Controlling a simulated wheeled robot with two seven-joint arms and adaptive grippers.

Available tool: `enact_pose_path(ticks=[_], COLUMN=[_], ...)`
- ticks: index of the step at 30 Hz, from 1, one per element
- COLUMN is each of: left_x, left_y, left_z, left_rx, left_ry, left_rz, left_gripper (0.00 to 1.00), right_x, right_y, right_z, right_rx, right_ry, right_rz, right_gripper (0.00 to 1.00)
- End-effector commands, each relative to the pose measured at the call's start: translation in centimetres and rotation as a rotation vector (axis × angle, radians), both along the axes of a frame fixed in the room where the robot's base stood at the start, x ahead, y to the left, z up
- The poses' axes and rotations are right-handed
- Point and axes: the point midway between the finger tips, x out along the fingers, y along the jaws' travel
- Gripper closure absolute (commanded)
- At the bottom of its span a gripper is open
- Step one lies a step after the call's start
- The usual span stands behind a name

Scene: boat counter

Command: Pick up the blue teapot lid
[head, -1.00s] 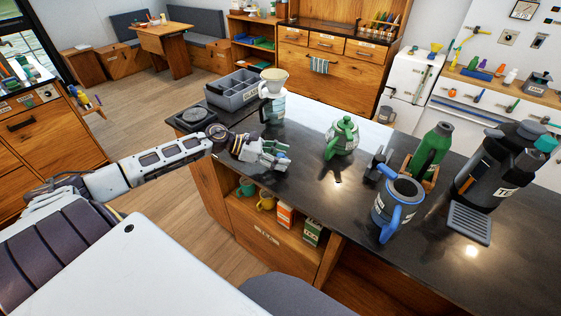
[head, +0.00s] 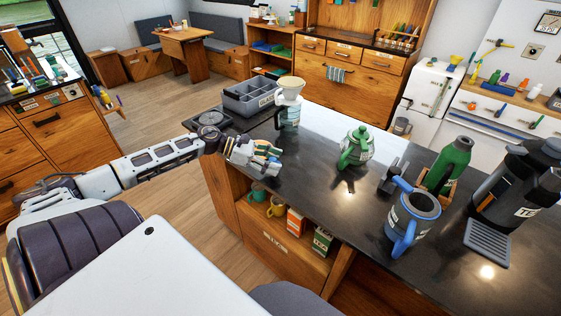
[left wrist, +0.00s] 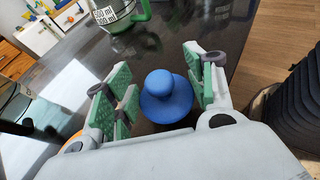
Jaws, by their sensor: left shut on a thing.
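The blue teapot lid (left wrist: 167,97), round with a knob, sits between the green-padded fingers of my left gripper (left wrist: 164,92) in the left wrist view. The gripper is shut on it. In the head view my left gripper (head: 262,160) is at the left part of the dark counter; the fingers mostly hide the lid there. The grey and blue teapot (head: 397,222) stands open-topped on the counter, well to the right of the gripper. My right gripper is not in view.
A green teapot (head: 357,146) with its lid on stands between my left gripper and the blue teapot. A grey divided bin (head: 236,101) and a dripper on a jug (head: 289,114) stand behind the gripper.

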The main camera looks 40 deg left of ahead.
Motion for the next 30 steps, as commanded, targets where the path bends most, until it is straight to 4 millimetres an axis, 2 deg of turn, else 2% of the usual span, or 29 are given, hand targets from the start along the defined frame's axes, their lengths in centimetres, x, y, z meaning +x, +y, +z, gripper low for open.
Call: enact_pose_path(ticks=[18,24,30], left_x=[-4.7,-5.8,-6.2], left_y=[6.9,8.4,8.9], left_z=[-0.1,-0.1,0.0], left_rx=[-0.001,0.001,0.001], left_ry=[0.001,0.001,0.000], left_rz=[0.005,0.002,0.001], left_gripper=[0.63,0.63,0.63], right_x=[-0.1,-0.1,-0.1], right_y=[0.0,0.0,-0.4], right_z=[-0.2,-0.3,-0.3], right_rx=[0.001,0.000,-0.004], right_ry=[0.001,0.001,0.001], right_rz=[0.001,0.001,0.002], right_gripper=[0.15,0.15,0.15])
